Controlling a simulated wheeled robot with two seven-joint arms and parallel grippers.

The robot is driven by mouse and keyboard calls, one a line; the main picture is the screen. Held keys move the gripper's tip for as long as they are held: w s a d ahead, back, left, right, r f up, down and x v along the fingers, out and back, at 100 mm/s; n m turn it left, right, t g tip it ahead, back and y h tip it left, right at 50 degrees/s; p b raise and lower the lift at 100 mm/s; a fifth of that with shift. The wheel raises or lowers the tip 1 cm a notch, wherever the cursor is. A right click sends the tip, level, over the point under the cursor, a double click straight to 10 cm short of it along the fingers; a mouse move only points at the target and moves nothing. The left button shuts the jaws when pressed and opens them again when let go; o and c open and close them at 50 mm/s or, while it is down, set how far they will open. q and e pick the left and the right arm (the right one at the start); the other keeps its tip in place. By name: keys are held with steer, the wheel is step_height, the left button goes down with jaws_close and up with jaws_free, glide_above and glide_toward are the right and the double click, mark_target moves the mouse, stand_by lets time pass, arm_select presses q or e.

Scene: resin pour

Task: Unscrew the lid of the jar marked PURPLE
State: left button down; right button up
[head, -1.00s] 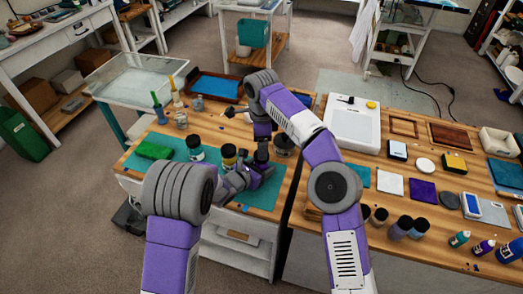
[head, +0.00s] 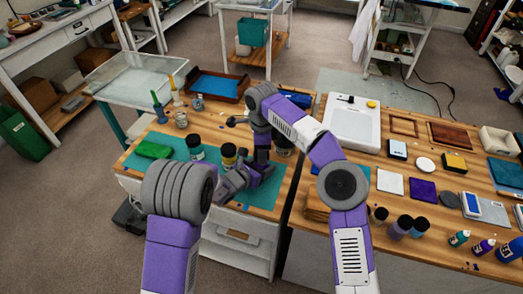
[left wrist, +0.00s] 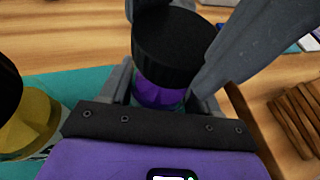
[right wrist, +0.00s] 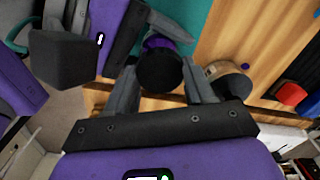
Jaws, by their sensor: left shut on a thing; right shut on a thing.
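The jar with purple contents (left wrist: 158,94) stands between my grippers and has a wide black lid (left wrist: 176,42). My left gripper (left wrist: 160,100) is shut around the jar's body from the side. My right gripper (right wrist: 162,78) comes from above and is shut on the black lid, which also shows in the right wrist view (right wrist: 159,71). The lid sits at the jar's top; whether it is loose I cannot tell. The jar's marking is hidden. In the head view the jar is mostly hidden by my left gripper (head: 262,170) and right wrist.
A yellow jar (head: 228,156) and another dark-lidded jar (head: 195,147) stand left of my grippers on the teal mat (head: 262,198). Another jar (right wrist: 228,82) stands close to the right. A green cloth (head: 154,150) lies at the left.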

steer(key=shift+c, duration=0.6)
steer(key=n, duration=1.3)
steer(key=shift+r, duration=0.1)
steer(key=n, duration=1.2)
steer(key=shift+n, duration=0.4)
steer(key=n, duration=0.5)
steer(key=shift+n, duration=0.3)
steer(key=n, duration=0.3)
steer(key=shift+n, duration=0.4)
steer(key=n, duration=0.3)
steer(key=shift+n, duration=0.4)
steer(key=n, duration=0.4)
steer(key=shift+r, duration=0.25)
steer(key=shift+r, duration=0.9)
